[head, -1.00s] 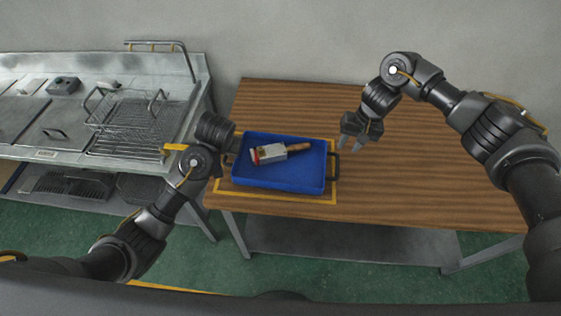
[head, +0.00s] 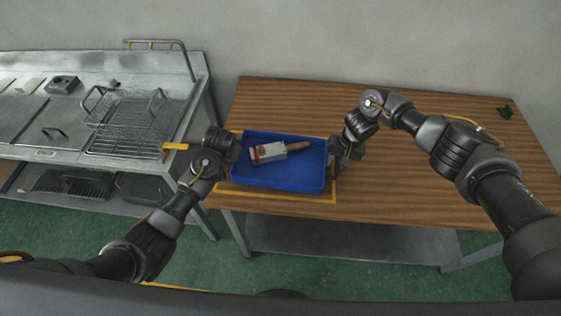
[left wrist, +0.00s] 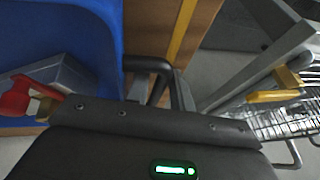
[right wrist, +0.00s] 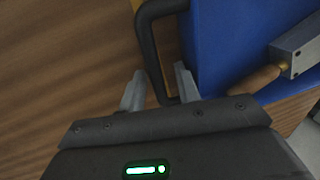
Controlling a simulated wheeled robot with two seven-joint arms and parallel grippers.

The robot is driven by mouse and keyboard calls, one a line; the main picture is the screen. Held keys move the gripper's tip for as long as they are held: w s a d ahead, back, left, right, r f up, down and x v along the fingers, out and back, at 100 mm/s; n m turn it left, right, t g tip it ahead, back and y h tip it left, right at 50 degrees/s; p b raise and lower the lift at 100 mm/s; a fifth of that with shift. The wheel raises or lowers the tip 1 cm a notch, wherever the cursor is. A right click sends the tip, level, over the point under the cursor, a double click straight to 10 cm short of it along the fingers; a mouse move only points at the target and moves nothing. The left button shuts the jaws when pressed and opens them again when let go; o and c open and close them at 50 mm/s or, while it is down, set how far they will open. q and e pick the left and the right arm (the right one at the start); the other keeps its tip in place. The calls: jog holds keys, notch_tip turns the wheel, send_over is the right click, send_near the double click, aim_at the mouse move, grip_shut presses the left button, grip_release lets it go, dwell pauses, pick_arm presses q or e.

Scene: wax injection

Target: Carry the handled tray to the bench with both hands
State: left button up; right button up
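The blue tray (head: 255,183) sits on the wooden tabletop (head: 430,185), within a yellow outline. Its dark handles are at its left and right ends. A tool with a metal block and wooden handle (head: 280,152) lies in it. My left gripper (head: 230,160) is at the left handle; in the left wrist view the handle (left wrist: 148,64) passes between fingers that look apart. My right gripper (head: 338,165) is at the right handle; in the right wrist view its open fingers stand on either side of the handle (right wrist: 149,45), with gaps visible.
A metal counter (head: 45,115) stands at the left, with a wire basket (head: 125,115) on it. The right part of the tabletop is otherwise clear. A wall rises behind.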

pick_arm(q)
jog(key=c, duration=0.5)
pick_arm(e)
jog(key=c, duration=0.5)
grip_shut()
pick_arm(q)
jog(key=shift+w+r, duration=0.1)
jog(key=shift+r, duration=0.05)
pick_arm(e)
jog(key=shift+w+r, duration=0.1)
jog(key=shift+r, duration=0.05)
